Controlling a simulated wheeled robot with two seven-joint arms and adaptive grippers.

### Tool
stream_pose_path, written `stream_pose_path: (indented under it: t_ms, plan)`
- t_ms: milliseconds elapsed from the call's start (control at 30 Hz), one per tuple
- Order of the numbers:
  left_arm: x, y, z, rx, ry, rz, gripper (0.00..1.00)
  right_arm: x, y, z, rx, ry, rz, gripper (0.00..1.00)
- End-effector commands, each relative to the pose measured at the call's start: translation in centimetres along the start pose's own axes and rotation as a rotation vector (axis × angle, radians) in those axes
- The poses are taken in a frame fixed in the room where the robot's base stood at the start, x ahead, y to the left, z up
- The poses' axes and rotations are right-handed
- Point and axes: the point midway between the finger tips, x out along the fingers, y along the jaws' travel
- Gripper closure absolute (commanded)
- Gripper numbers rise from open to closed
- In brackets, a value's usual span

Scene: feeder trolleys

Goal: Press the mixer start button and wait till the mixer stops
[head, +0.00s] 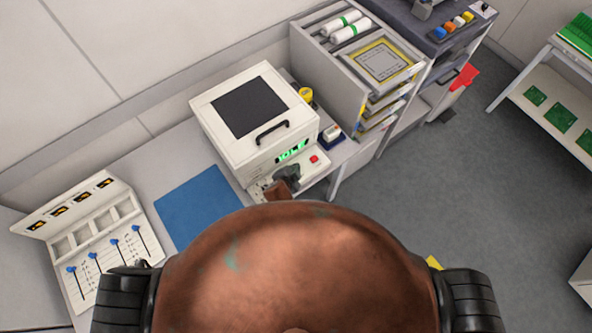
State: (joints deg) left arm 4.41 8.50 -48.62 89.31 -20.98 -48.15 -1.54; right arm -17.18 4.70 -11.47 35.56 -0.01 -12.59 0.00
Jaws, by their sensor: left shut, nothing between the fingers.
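The mixer (214,122) is a white box on the bench with a dark window in its lid and a black handle (272,132). The lid is down. A green display (292,151) is lit on its front; its small text seems to read "IDLE". A red button (314,159) shows on the front panel, right of my left gripper. My left gripper (288,174) is shut and empty, close in front of the panel. It covers part of the panel, so I cannot see a start button or tell whether the fingertips touch. My right gripper is not in view.
A blue mat (198,205) lies left of the mixer. A white rack with blue-topped tools (95,235) stands farther left. A small dark blue item (330,137) and a yellow roll (306,95) sit beside the mixer. A shelf unit (325,75) stands right. Open floor lies right.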

Motion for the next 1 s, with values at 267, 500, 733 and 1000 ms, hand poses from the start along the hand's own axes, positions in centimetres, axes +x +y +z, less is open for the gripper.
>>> stream_pose_path:
  t_ms: [267, 500, 733, 1000]
  plan:
    - [0.20, 0.15, 0.16, 0.000, 0.000, 0.000, 1.00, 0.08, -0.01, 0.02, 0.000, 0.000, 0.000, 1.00]
    - [0.60, 0.44, 0.45, 0.000, 0.000, 0.000, 1.00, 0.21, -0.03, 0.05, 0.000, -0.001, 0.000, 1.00]
    - [0.58, 0.43, 0.44, 0.000, 0.000, 0.000, 1.00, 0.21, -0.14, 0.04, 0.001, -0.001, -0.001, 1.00]
    - [0.73, 0.54, 0.55, 0.000, 0.000, 0.000, 1.00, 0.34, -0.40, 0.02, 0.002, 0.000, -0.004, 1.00]
